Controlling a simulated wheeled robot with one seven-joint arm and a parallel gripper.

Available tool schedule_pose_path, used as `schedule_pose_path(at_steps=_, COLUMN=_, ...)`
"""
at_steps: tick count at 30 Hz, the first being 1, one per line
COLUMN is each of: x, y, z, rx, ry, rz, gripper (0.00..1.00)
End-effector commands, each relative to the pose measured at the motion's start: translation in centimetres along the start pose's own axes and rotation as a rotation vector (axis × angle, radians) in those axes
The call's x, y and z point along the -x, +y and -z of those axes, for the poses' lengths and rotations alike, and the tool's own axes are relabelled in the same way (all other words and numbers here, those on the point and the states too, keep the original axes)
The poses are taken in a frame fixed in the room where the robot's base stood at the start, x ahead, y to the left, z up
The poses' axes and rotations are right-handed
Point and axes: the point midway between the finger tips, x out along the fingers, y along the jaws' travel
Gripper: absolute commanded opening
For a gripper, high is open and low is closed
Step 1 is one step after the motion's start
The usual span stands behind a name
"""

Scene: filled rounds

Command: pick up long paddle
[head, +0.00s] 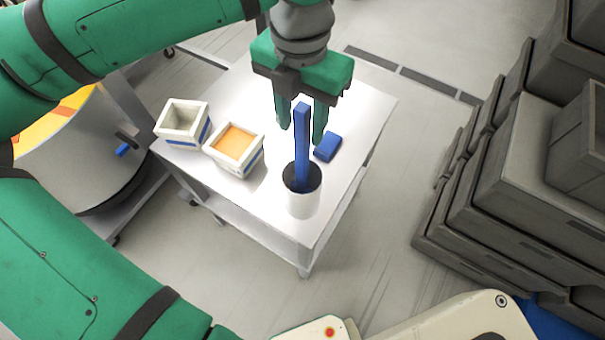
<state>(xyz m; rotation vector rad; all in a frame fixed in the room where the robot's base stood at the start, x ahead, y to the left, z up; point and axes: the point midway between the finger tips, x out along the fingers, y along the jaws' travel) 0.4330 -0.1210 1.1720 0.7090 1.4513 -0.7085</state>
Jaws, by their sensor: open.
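The long paddle (302,150) is a blue flat bar standing nearly upright in a white cylindrical holder (303,204) on a small white table. Its lower end is hidden inside the holder's dark opening. My gripper (302,135) is green, points down and is open. Its two fingers appear on either side of the paddle's upper part in the picture. I cannot tell from this view whether the fingers are level with the paddle or behind it.
A short blue block (328,147) lies right of the paddle on the white table (270,212). A white box with orange contents (246,166) and an empty-looking white box (168,134) stand at left. Grey stacked crates (510,180) rise at right.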

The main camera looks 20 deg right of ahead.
Motion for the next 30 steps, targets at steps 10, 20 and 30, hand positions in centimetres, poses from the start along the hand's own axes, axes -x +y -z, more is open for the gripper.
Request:
schedule_pose_path(at_steps=10, x=-4.0, y=0.2, z=-0.5, rx=0.000, ry=0.002, rz=0.002, gripper=0.41)
schedule_pose_path(at_steps=20, x=-5.3, y=0.2, z=-0.6, rx=0.000, ry=0.000, rz=0.000, gripper=0.41)
schedule_pose_path(at_steps=30, x=-5.3, y=0.2, z=-0.6, rx=0.000, ry=0.000, rz=0.000, gripper=0.00)
